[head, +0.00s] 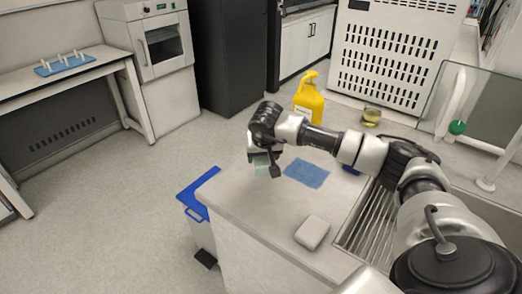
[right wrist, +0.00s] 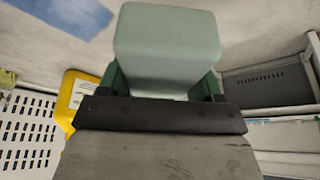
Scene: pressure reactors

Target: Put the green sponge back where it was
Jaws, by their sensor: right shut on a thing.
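The green sponge (head: 260,164) is a pale green block in my right gripper (head: 270,160), near the far left corner of the light counter (head: 255,216). In the right wrist view the sponge (right wrist: 165,45) fills the upper middle, between the green-edged fingers of my right gripper (right wrist: 165,80). The gripper is shut on it. I cannot tell how high the sponge is above the counter. My left gripper is not in view.
A blue cloth (head: 307,173) lies right of the gripper. A pale block (head: 312,232) sits nearer, beside the ribbed drainer (head: 368,232). A yellow bottle (head: 308,98) and a small beaker (head: 371,117) stand behind my arm. A blue-lidded bin (head: 197,192) stands left of the counter.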

